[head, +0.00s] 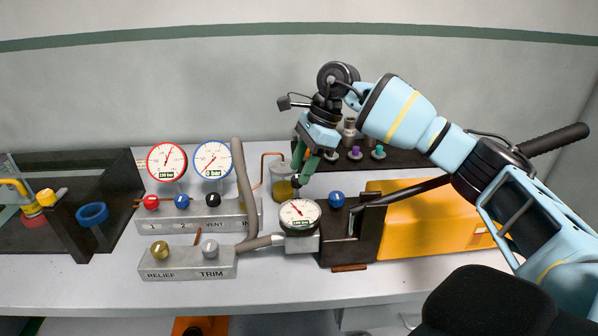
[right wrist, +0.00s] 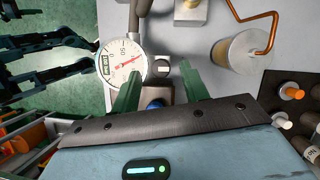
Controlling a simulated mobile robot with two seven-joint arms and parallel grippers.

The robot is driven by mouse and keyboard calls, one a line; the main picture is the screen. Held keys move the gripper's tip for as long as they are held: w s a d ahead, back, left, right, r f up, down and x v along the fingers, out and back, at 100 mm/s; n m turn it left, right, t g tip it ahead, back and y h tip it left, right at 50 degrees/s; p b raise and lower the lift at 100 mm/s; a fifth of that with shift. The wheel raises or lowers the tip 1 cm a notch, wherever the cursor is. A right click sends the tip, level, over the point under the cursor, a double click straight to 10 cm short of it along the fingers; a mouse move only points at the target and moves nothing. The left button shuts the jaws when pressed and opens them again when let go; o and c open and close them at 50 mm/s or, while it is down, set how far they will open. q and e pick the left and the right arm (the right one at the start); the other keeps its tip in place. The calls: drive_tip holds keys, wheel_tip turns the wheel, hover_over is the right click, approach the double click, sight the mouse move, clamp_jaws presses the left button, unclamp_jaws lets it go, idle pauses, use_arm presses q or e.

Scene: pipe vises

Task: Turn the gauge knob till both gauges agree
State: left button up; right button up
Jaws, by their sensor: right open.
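A round white gauge (head: 299,213) with a dark rim and a red needle stands on a grey block at the bench's middle; in the right wrist view it (right wrist: 122,63) is left of my fingers. A blue knob (head: 336,199) is right of it on a dark block. My right gripper (head: 304,172) has green fingers, is open, and hangs above and behind the gauge. In the right wrist view the blue knob (right wrist: 155,104) shows partly between the fingers. A red-rimmed gauge (head: 167,161) and a blue-rimmed gauge (head: 212,160) stand left; their needles point different ways.
Red (head: 151,202), blue (head: 182,201) and black (head: 213,199) knobs line the manifold. A brass knob (head: 159,249) and a silver knob (head: 210,248) are on the RELIEF/TRIM block.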

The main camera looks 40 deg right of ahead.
drive_tip(key=shift+x, duration=1.05)
clamp_jaws()
